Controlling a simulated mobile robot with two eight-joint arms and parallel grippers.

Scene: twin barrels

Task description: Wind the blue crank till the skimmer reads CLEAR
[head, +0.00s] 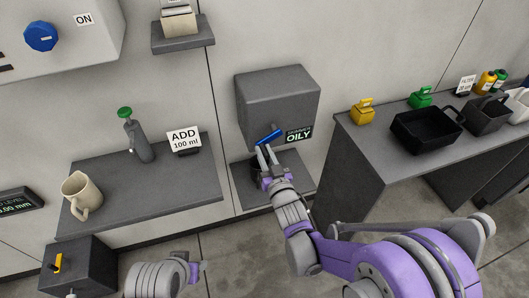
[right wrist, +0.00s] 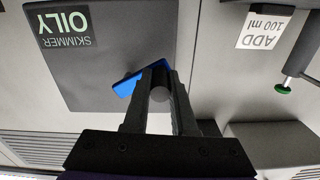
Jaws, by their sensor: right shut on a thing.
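The skimmer (head: 277,105) is a dark grey box on the wall, and its display (head: 298,135) reads OILY. The display also shows upside down in the right wrist view (right wrist: 66,30). The blue crank (head: 269,136) is on the box's front, left of the display. My right gripper (head: 264,152) is shut on the blue crank (right wrist: 126,83), with its dark fingers covering part of it in the right wrist view. Part of my left arm (head: 160,280) shows at the bottom of the head view, but its fingers do not show.
A grey shelf (head: 185,191) at left holds a beige mug (head: 82,195), a green-topped bottle (head: 138,140) and an ADD 100 ml sign (head: 184,140). A grey counter (head: 375,138) at right holds black trays and small coloured containers. A blue knob (head: 41,36) is at upper left.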

